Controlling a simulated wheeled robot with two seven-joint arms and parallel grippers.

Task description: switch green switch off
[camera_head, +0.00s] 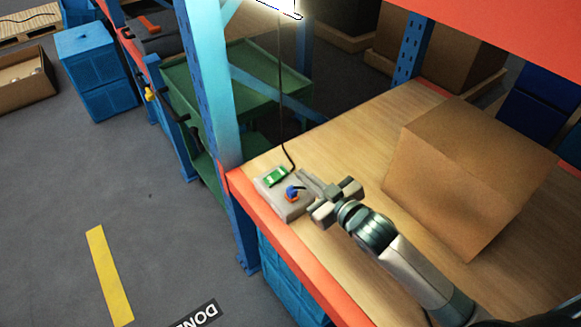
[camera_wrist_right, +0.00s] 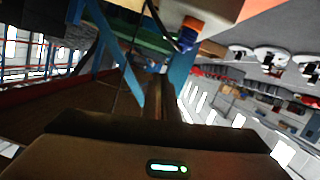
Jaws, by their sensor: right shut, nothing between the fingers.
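The green switch (camera_head: 277,177) sits on top of a grey box (camera_head: 267,189) near the front left corner of the wooden shelf. It has a small pale patch on it; its on or off position is too small to tell. A blue knob (camera_head: 292,191) on an orange base sits on the same box, nearer the front edge. My right gripper (camera_head: 308,181) is shut and empty, reaching in from the lower right. Its tips are at the box's right side, right of the green switch and apart from it in the picture. My left gripper is not in view.
A dark cable (camera_head: 282,110) runs up from the box. A blue upright post (camera_head: 208,85) stands just left of it. A large cardboard box (camera_head: 455,165) stands on the shelf (camera_head: 345,150) at right. The orange front beam (camera_head: 285,245) edges the shelf.

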